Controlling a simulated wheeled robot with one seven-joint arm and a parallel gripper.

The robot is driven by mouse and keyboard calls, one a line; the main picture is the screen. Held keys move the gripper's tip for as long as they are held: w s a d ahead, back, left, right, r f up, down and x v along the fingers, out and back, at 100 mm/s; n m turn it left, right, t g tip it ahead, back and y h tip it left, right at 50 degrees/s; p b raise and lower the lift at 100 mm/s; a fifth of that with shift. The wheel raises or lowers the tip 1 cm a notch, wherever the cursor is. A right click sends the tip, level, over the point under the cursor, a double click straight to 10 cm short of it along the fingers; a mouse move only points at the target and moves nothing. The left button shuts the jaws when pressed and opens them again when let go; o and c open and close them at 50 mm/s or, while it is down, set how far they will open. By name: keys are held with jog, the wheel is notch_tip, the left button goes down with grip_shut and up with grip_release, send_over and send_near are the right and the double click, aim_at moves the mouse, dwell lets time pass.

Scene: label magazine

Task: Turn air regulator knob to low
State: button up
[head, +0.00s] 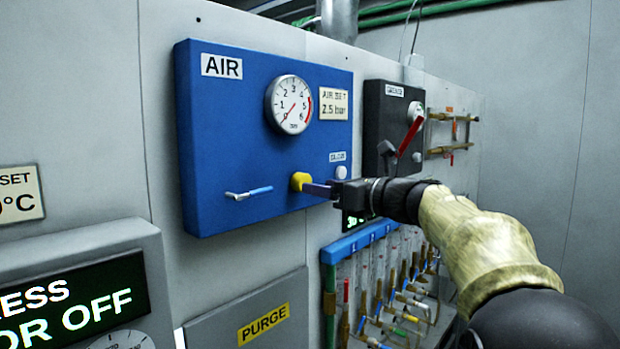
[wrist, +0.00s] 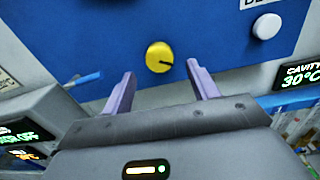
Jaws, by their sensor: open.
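The yellow regulator knob (head: 300,181) sits low on the blue AIR panel (head: 230,140). In the wrist view the knob (wrist: 159,57) is round with a dark pointer mark aimed right and slightly down. My gripper (head: 318,190) is in front of the panel, just right of the knob in the head view. In the wrist view its two purple fingers (wrist: 163,82) are spread apart, with the knob beyond and between their tips. The fingers do not appear to touch the knob. The round gauge (head: 291,104) above has a red needle pointing to the lower left.
A blue-handled lever (head: 249,193) is left of the knob, and a white button (head: 341,172) is to its upper right. A black box with a red lever (head: 410,138) stands right of the panel. Several valves and pipes (head: 385,285) are below.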

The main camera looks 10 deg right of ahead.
aim_at(301, 182)
jog(key=p+x, duration=0.1)
jog(key=x, duration=0.3)
jog(key=shift+w+a, duration=0.15)
jog(key=c, duration=1)
